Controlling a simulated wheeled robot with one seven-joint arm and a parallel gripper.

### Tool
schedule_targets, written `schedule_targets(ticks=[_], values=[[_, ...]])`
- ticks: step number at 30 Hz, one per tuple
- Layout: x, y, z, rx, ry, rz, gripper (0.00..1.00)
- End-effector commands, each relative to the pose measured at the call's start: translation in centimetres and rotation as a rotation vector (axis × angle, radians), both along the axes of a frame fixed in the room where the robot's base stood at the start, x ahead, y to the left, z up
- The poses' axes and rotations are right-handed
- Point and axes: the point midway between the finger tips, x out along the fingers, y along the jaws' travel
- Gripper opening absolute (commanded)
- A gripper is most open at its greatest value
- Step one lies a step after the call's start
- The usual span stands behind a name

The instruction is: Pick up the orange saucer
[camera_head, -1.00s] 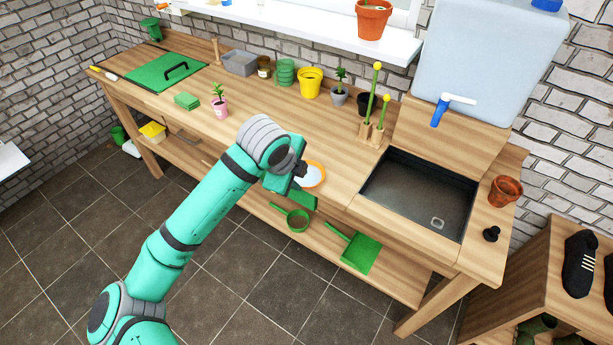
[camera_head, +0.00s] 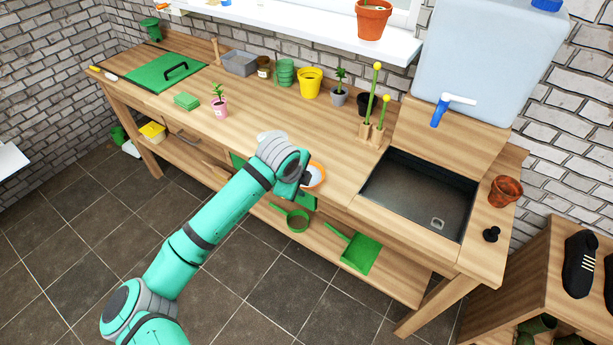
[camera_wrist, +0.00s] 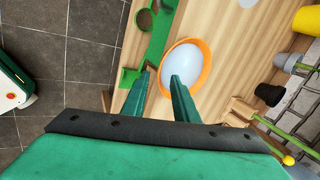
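The orange saucer (camera_head: 321,170) lies near the front edge of the wooden counter, left of the sink. It has an orange rim and a white middle, and my wrist partly hides it in the head view. In the wrist view, the saucer (camera_wrist: 206,62) is just ahead of my gripper (camera_wrist: 160,78). The gripper's two fingers are apart. The right finger overlaps the white middle and the left finger is outside the rim, on the counter-edge side. I cannot tell whether either finger touches the saucer.
The sink (camera_head: 420,195) is to the right, with plant stakes (camera_head: 374,115) behind. A whitish dish (camera_head: 270,136) stands just behind my wrist. A green pan (camera_head: 297,220) and a green dustpan (camera_head: 361,252) are on the lower shelf. A pink plant pot (camera_head: 220,108) stands to the left.

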Motion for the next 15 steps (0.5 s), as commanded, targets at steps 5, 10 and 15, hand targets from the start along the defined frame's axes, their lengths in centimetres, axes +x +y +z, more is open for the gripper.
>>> schedule_targets(ticks=[5, 10, 15], values=[[0.16, -0.12, -0.42, 0.000, 0.000, -0.001, 0.27], [0.15, -0.19, -0.38, 0.000, 0.000, -0.001, 0.15], [0.15, -0.09, -0.38, 0.000, 0.000, 0.000, 0.00]])
